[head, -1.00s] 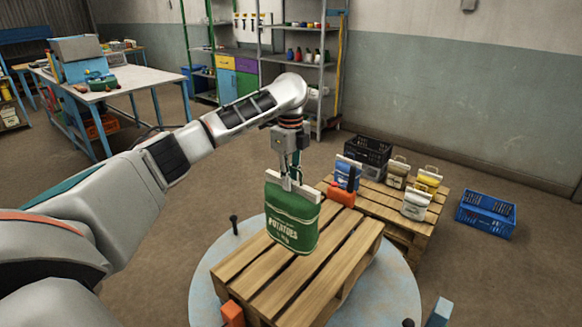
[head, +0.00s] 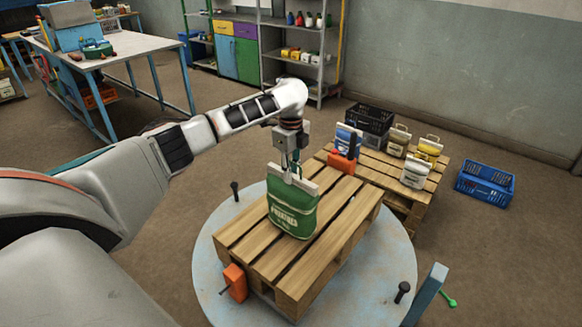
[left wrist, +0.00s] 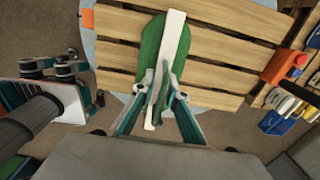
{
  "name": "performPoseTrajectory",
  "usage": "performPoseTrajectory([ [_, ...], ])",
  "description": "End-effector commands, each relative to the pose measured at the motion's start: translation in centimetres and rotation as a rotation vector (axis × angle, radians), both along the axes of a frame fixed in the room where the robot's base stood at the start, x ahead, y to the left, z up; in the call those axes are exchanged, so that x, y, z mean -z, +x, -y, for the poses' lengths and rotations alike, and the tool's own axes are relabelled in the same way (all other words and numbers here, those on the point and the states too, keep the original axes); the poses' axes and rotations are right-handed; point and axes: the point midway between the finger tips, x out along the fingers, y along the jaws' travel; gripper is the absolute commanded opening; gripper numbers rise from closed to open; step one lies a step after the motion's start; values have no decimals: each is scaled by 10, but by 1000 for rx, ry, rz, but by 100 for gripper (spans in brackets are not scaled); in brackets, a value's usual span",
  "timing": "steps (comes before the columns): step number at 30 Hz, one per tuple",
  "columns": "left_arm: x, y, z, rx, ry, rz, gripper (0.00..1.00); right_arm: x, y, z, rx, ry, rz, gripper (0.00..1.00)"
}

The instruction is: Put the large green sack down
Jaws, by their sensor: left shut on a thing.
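The large green sack (head: 292,208) has a pale top strip and white lettering reading as potatoes. It is upright, on or just above the slats of the near wooden pallet (head: 340,215); I cannot tell if its base bears fully. My left gripper (head: 291,176) comes from above and is shut on the sack's pale top strip. In the left wrist view the fingers (left wrist: 160,92) pinch the white strip, with the green sack (left wrist: 152,48) under it and pallet slats around.
The near pallet rests on a round pale-blue turntable (head: 210,262) with dark pegs and orange blocks (head: 236,282). A blue crate (head: 485,184) stands on the floor.

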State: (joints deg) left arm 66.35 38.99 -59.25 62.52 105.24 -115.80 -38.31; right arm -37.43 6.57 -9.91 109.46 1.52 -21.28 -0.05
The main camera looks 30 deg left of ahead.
Motion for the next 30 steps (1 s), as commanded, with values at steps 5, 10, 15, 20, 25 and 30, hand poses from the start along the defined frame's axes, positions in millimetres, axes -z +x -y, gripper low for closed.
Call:
performPoseTrajectory([
  [5,-4,3,0,0,-2,9,0,0,0,0,-1,-1,0,0],
  [10,1,0,-1,-1,1,0,16,0,0,2,-3,-4,0,0],
  [15,1,0,0,-1,1,0,30,0,-1,3,-6,-8,0,0],
  [20,1,0,-1,-1,1,1,30,1,-1,5,-6,-11,-1,0],
  [25,-6,1,0,-1,0,2,30,1,-1,4,-5,-10,-1,0],
  [30,-32,1,-1,-1,2,5,30,1,-1,3,-4,-8,-1,0],
])
